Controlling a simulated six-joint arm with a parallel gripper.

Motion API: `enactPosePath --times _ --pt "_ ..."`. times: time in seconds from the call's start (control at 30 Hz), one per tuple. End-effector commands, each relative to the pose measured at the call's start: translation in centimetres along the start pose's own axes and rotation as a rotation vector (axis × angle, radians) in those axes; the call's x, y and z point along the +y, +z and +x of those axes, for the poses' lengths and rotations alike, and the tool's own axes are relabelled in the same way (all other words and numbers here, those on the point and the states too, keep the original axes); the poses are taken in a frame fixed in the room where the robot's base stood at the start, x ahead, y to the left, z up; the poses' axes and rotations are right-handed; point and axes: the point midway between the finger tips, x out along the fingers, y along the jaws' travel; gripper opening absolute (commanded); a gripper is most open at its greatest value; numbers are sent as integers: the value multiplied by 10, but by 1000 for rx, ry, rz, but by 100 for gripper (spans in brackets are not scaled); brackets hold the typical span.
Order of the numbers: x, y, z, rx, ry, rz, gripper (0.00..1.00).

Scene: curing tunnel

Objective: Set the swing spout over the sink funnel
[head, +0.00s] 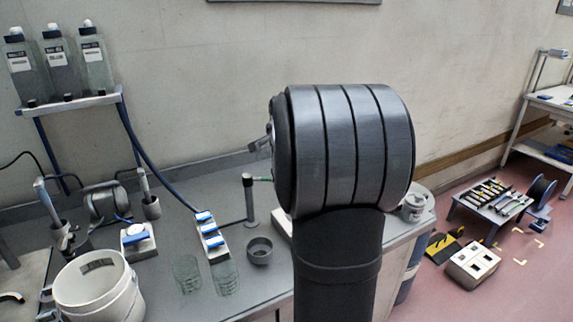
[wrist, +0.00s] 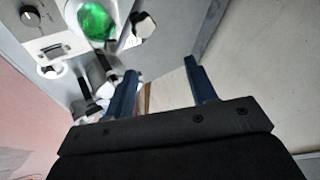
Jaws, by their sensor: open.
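In the head view a slim dark post (head: 249,200) with a thin side arm stands on the bench; it looks like the swing spout, but I cannot be sure. A small dark round cup (head: 260,252) stands in front of it and may be the sink funnel. The post's arm points left, not over the cup. My gripper (wrist: 160,66) is open in the wrist view, its two blue fingers apart with nothing between them. In the head view my arm's large dark link hides most of what lies behind it.
A white bucket (head: 98,285), clear beakers (head: 187,273) and a blue-and-white block (head: 210,236) stand on the bench. Bottles (head: 60,68) sit on a wall shelf. The wrist view shows a green dome (wrist: 95,20) and a panel with a black knob (wrist: 30,15) beyond the fingers.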

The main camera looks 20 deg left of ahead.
Motion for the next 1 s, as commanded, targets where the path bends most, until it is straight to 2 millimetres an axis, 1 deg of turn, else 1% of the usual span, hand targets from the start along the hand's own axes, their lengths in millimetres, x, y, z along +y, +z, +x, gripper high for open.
enactPosePath --times 0.03,0.2,0.3,0.43,0.57,0.63,0.8,1.0 --pt "8 3 11 29 -29 -45 51" --pt "26 12 36 147 -145 -213 51" --pt "38 19 44 222 -207 -312 51" --pt "53 31 47 319 -279 -429 51" --pt "69 47 44 419 -345 -542 51" --pt "78 56 39 480 -380 -602 51" --pt "100 79 18 629 -455 -730 51" --pt "114 96 -4 747 -502 -810 51"
